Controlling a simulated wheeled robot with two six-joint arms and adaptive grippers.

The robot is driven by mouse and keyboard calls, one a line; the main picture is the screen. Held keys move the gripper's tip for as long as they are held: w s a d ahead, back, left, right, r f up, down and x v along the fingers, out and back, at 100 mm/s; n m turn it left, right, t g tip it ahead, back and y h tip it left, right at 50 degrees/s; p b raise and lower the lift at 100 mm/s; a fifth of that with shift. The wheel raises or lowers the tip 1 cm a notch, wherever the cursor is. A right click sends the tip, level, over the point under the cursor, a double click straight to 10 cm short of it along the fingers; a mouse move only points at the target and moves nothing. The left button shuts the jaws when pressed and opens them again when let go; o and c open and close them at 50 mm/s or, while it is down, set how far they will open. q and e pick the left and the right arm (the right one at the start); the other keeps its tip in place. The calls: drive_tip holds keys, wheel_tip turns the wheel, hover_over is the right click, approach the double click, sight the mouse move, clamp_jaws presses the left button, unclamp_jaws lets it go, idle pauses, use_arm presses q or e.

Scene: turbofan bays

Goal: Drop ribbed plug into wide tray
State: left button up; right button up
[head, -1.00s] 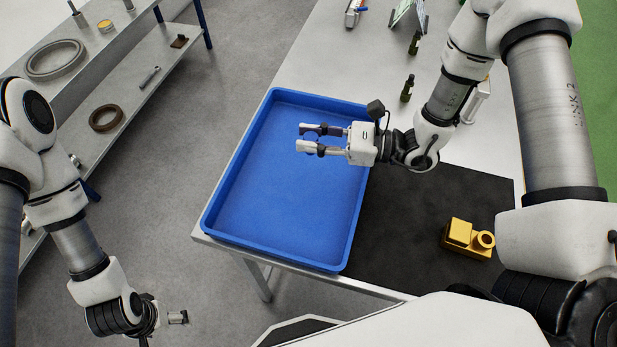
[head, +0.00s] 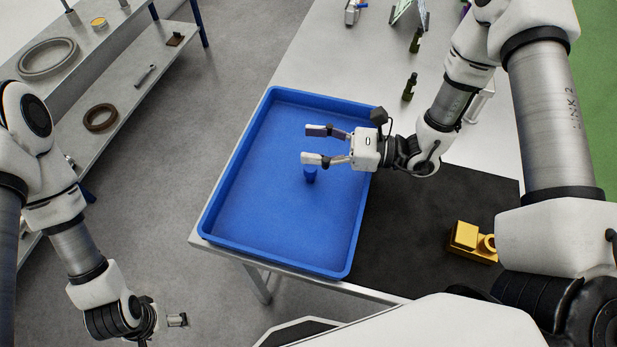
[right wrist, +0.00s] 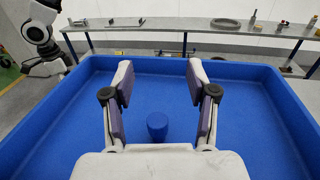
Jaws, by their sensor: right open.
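The wide tray (head: 231,222) is a large, shallow blue tray on the table. The ribbed plug (head: 310,174) is a small blue cylinder inside the tray's outline, just below the right gripper's nearer finger in the head view. It also shows in the right wrist view (right wrist: 157,126), upright and apart from both fingers. I cannot tell whether it touches the tray floor. My right gripper (head: 313,145) is open and empty over the tray; its spread fingers show in the right wrist view (right wrist: 160,84). My left gripper (head: 176,320) is low at the left, away from the table; its opening is unclear.
A yellow block-shaped part (head: 472,242) lies on the black mat (head: 410,240) right of the tray. Dark bottles (head: 409,87) stand behind on the table. A shelf (head: 125,90) with rings and small parts is at the far left.

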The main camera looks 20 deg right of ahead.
drive_tip(key=v, duration=1.1)
drive_tip(key=shift+w, duration=0.15)
